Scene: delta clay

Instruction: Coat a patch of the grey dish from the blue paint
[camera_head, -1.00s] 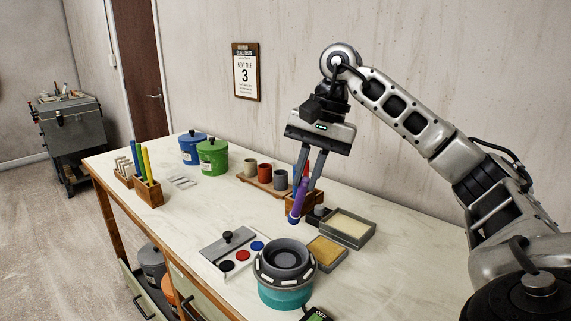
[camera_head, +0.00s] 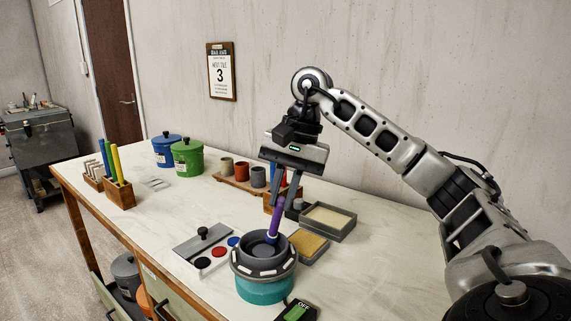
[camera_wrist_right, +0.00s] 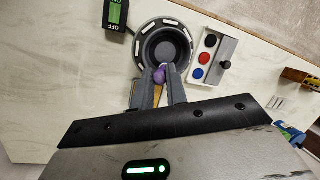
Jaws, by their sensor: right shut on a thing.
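The grey dish (camera_head: 252,247) sits on a round turntable (camera_head: 265,290) with a teal base and pale blocks around its top. The blue paint (camera_head: 233,242) is a round pan in a palette beside the dish; it also shows in the right wrist view (camera_wrist_right: 197,73). My right gripper (camera_head: 289,197) is shut on a purple-handled brush (camera_head: 277,217), held tilted with its tip down over the dish. The tip looks pale and bluish; I cannot tell whether it touches the dish. The wrist view shows the purple handle end (camera_wrist_right: 159,75) between the fingers. My left gripper is out of view.
Red (camera_head: 219,252) and black (camera_head: 203,263) pans share the palette. A sponge tray (camera_head: 308,245) and a sand-coloured tray (camera_head: 328,220) stand right of the dish. A switch box (camera_head: 297,311) is in front. Cups and lidded pots (camera_head: 187,158) stand farther back.

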